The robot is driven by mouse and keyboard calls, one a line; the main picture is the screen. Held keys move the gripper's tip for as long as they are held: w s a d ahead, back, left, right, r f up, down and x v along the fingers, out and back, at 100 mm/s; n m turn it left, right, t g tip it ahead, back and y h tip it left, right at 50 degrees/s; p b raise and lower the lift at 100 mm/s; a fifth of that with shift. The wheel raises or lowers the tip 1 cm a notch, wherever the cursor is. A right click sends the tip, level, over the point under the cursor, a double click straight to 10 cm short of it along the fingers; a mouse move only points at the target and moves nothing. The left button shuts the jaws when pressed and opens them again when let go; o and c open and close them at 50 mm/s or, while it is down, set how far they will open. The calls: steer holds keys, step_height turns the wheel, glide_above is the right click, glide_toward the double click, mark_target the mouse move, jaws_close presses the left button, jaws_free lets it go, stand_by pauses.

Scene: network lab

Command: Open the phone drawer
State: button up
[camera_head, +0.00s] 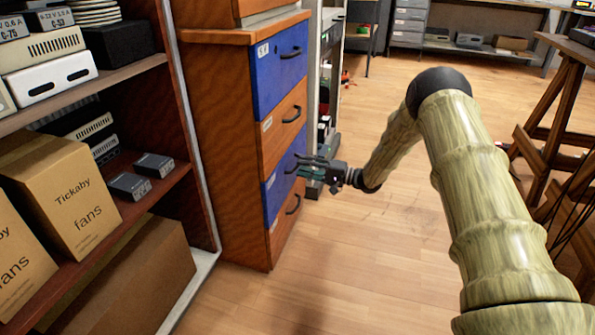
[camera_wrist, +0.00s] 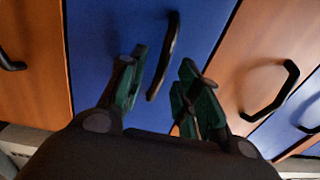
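A wooden drawer cabinet (camera_head: 222,130) stands left of centre in the head view, with blue and orange drawer fronts stacked in turn. All the drawers look shut, and their small labels are too small to read, so I cannot tell which is the phone drawer. My gripper (camera_head: 312,166) is at the lower blue drawer (camera_head: 274,196). In the wrist view, my gripper (camera_wrist: 163,70) is open, and the blue drawer's black handle (camera_wrist: 170,45) shows between its fingers. I cannot tell whether the fingers touch the handle. My gripper partly hides this handle in the head view.
The orange drawer above (camera_head: 283,127) and the bottom orange drawer (camera_head: 285,219) have similar black handles. A shelf with cardboard boxes (camera_head: 75,195) and devices stands at the left. A wooden stand (camera_head: 555,130) is at the right. The floor (camera_head: 350,260) before the cabinet is clear.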

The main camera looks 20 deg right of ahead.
steer(key=shift+b+x, duration=0.45)
steer(key=shift+x, duration=1)
jaws_close()
steer(key=shift+a, duration=0.15)
